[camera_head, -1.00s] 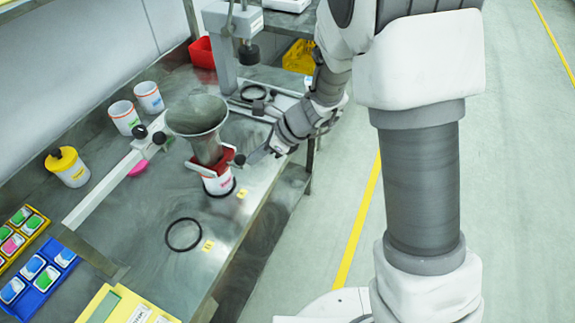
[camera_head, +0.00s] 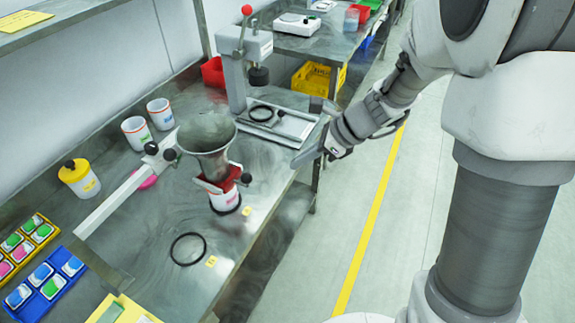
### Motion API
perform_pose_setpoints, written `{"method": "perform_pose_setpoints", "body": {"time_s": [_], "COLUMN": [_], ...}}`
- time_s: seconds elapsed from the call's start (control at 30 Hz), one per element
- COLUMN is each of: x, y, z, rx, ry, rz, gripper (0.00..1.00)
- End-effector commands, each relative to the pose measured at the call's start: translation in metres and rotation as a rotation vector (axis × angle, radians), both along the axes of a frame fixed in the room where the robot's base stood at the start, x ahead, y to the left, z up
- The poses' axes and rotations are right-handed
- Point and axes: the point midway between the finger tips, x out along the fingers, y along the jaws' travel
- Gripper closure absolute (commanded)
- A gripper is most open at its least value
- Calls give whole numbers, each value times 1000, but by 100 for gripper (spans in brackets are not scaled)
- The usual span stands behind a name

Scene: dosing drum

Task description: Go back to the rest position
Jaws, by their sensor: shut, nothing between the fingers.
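The grey metal funnel (camera_head: 207,135) stands over a white cup (camera_head: 225,199) in a red holder (camera_head: 220,180). The cup stands on the bench within a black ring. My gripper is apart from the funnel and the cup. No marker of a rest position shows.
A lever press (camera_head: 237,75) stands behind the gripper's level, its base reaching close to my forearm. A white bar (camera_head: 122,200) runs beside the funnel. White cups (camera_head: 137,133), a yellow-lidded jar (camera_head: 79,178) and a blue tray (camera_head: 46,283) lie left. The floor aisle (camera_head: 395,215) is clear.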

Motion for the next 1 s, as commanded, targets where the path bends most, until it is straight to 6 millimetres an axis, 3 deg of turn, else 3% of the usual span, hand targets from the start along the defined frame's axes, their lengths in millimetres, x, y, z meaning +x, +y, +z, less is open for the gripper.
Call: {"method": "perform_pose_setpoints", "body": {"time_s": [0.3,0.43,0.7,1.0], "x": [-3,-13,-66,-124], "y": [-6,-10,-37,-81], "z": [9,25,78,116], "rx": [-3,-31,-208,-519], "ry": [-10,-81,-389,-692], "rz": [12,96,493,960], "gripper": [100,100,100,100]}}
